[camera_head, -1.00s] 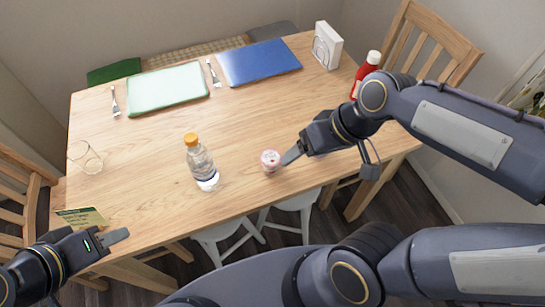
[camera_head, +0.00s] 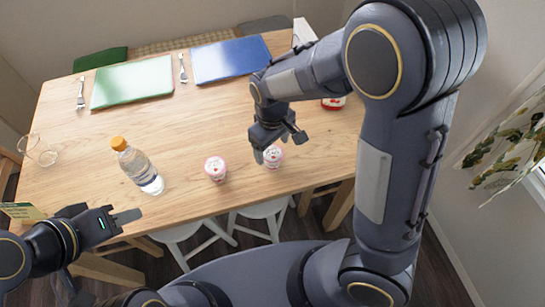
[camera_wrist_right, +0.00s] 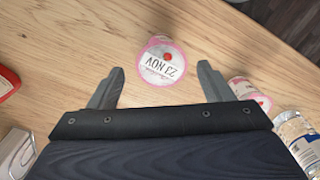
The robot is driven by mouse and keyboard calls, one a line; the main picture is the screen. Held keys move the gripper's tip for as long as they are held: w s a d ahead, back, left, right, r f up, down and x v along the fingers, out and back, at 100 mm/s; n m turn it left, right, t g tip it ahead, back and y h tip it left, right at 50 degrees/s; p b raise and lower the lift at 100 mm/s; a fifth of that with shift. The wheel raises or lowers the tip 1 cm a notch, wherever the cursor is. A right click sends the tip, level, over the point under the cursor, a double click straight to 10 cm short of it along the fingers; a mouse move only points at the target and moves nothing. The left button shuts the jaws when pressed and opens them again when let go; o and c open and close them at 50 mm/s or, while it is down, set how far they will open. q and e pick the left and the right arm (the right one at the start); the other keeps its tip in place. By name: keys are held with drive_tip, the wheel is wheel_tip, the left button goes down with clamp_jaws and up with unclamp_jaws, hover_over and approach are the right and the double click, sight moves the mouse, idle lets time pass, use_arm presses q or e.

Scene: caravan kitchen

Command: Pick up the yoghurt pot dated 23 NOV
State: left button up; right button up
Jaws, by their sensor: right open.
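The yoghurt pot dated 23 NOV (camera_wrist_right: 162,62) shows its pink-rimmed lid in the right wrist view, between and just ahead of the finger tips, touching neither. In the head view it appears as the right-hand pot (camera_head: 273,157), standing upright on the table and partly hidden by my right gripper (camera_head: 279,146). That gripper is open and empty above it. A second pink and white pot (camera_head: 215,168) stands to its left; its side shows in the right wrist view (camera_wrist_right: 246,92), its date not readable. My left gripper (camera_head: 127,217) is by the table's front left edge, away from both pots.
A water bottle (camera_head: 138,166) with an orange cap stands left of the pots. The front table edge is close to the pots.

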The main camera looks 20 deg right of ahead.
sight(271, 152)
drive_tip(key=shift+a+f, duration=0.1)
drive_tip(key=shift+f, duration=1.45)
drive_tip(key=shift+c, duration=0.4)
drive_tip(key=c, duration=1)
drive_tip(key=shift+o, duration=0.2)
drive_tip(key=shift+r, duration=0.1)
